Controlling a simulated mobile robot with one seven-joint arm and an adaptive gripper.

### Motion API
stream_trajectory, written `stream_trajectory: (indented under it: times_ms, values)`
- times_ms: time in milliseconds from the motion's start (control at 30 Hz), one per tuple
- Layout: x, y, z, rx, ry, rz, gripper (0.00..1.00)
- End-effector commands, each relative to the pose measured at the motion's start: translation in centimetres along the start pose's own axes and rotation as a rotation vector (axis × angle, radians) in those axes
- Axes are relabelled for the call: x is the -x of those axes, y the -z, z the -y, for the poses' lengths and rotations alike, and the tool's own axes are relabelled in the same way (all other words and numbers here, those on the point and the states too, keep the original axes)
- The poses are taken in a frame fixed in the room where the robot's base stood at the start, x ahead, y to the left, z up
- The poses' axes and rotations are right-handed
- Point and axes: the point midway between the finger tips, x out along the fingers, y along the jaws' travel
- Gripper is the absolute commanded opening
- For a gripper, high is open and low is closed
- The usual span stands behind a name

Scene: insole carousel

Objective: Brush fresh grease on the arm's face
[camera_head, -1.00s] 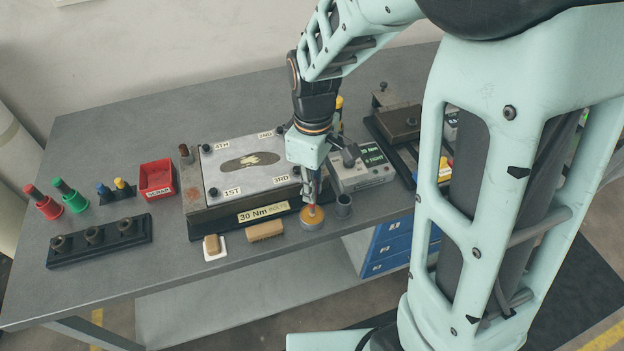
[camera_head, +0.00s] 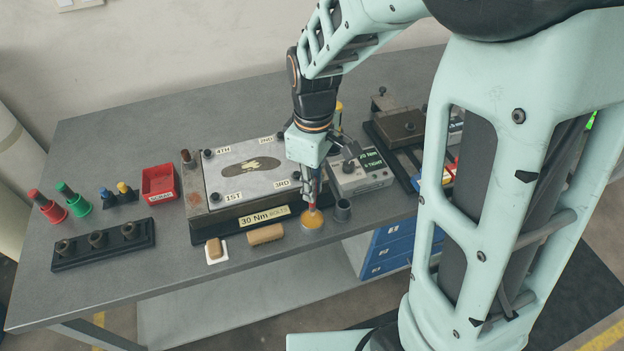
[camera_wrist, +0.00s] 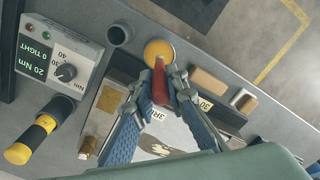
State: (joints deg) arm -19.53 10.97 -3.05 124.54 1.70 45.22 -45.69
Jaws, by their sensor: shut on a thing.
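My gripper (camera_wrist: 160,84) is shut on a slim brush with a red handle (camera_wrist: 159,76). In the head view my gripper (camera_head: 313,180) points down at the bench's front edge, and the brush's lower end is at the round pot of orange-yellow grease (camera_head: 312,224). The pot also shows in the wrist view (camera_wrist: 159,44). Whether the bristles touch the grease is unclear. Left of my gripper lies a pale metal plate (camera_head: 225,172) marked 1ST to 4TH, with bolts at its corners. A dark insole-shaped area (camera_head: 238,168) with a pale smear is in its middle.
A grey cup (camera_head: 343,210) stands just right of the pot. A wooden block (camera_head: 265,235) and a white pad (camera_head: 217,252) lie to its left. A torque meter (camera_head: 362,178) is behind right. A red bin (camera_head: 160,182) and black rack (camera_head: 104,246) stand left.

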Motion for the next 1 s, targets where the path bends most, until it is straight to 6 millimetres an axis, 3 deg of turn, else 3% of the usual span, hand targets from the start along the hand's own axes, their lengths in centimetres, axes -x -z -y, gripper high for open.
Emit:
stream_trajectory:
  times_ms: [500, 1000]
  values:
    - [4.5, 0.1, 0.1, 0.000, -0.001, -0.002, 0.00]
    - [4.6, 0.0, 0.1, 0.000, -0.001, -0.001, 0.00]
